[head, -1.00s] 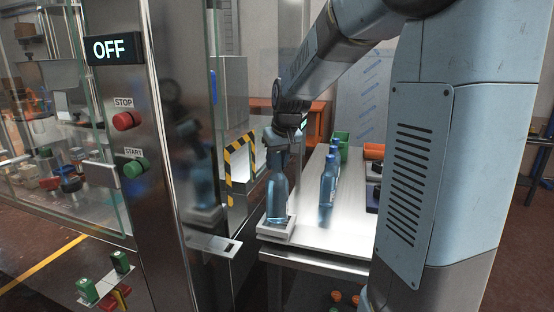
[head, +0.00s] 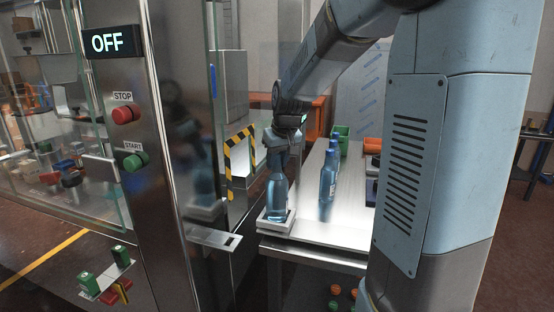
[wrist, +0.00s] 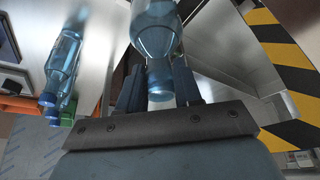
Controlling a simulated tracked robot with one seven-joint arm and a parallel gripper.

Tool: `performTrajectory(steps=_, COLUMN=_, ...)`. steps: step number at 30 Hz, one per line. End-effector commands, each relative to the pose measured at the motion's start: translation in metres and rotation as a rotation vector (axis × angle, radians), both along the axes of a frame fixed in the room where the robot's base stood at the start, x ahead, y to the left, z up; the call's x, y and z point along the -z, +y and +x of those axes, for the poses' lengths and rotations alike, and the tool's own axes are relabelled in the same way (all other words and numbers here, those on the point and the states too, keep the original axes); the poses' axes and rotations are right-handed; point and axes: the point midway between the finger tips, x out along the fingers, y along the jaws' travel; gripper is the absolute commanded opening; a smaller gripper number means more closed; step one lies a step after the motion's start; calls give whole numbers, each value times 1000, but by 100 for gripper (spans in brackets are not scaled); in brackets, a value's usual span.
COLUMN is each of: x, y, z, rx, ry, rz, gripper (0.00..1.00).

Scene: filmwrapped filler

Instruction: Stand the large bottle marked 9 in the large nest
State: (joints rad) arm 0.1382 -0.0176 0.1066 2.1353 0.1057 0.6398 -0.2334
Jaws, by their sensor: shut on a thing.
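A blue bottle (head: 277,197) stands upright at the white square nest (head: 263,226) on the table's near left corner. My gripper (head: 278,160) is shut on its neck from above. In the wrist view the bottle (wrist: 155,35) runs between the two fingers (wrist: 158,88) of my gripper. No number can be read on it. Whether its base rests fully down in the nest cannot be told. Another blue bottle (head: 328,178) stands on the table to the right, with one more just behind it; these also show in the wrist view (wrist: 63,62).
The steel machine panel (head: 160,120) with an OFF display stands left, close to the table. A yellow-black striped frame (head: 230,170) is beside the gripper. The table (head: 318,226) front is clear.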

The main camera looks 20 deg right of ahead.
Motion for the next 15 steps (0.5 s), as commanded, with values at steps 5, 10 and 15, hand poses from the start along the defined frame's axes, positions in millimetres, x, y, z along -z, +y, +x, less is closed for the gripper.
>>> performTrajectory(steps=5, x=3, y=0, z=0, rx=0, ry=-2, rz=0, gripper=0)
performTrajectory(steps=10, x=6, y=0, z=0, rx=0, ry=-2, rz=0, gripper=0)
performTrajectory(steps=15, x=6, y=0, z=0, rx=0, ry=-2, rz=0, gripper=47)
